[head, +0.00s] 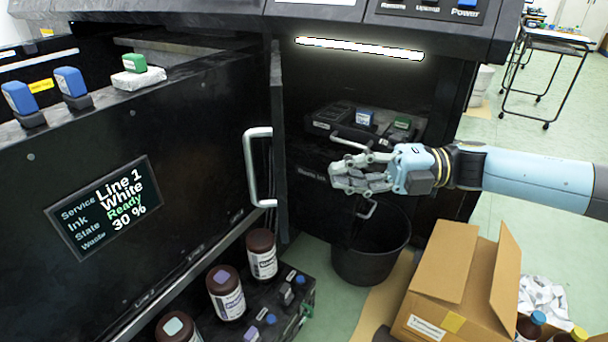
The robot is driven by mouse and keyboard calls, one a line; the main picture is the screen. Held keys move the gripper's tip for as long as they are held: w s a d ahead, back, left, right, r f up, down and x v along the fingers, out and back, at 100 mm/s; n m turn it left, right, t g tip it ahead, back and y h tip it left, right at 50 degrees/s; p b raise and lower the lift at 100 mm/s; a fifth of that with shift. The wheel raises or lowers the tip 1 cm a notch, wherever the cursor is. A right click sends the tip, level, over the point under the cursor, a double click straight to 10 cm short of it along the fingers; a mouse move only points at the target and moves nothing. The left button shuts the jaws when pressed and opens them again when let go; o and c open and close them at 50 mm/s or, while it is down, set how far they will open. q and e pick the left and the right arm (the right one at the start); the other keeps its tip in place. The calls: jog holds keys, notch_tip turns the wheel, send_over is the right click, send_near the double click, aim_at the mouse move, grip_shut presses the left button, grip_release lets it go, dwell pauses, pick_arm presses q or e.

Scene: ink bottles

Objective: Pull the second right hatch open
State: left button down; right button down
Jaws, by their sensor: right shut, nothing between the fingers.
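A black machine hatch (279,130) with a silver bar handle (260,168) stands swung open, seen nearly edge-on, left of a lit compartment. Inside are a black drawer-like front (312,190) with small white lettering, a silver handle (349,144) near its top and another small handle (367,209) lower down. Which of these is the second right hatch I cannot tell. My right gripper (340,178), on a light blue arm from the right, is shut and empty in front of the dark front, between the two small handles. It hides part of that front. My left gripper is not in view.
A black bin (372,262) stands below the compartment. An open cardboard box (445,285) is at lower right. Brown bottles (227,295) stand on a low black tray at lower left. The machine's left panel carries a display (105,208).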

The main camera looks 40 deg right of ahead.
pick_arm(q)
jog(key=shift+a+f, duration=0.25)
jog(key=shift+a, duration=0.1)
pick_arm(e)
jog(key=x, duration=0.6)
jog(key=shift+a, duration=0.2)
jog(key=shift+w, duration=0.15)
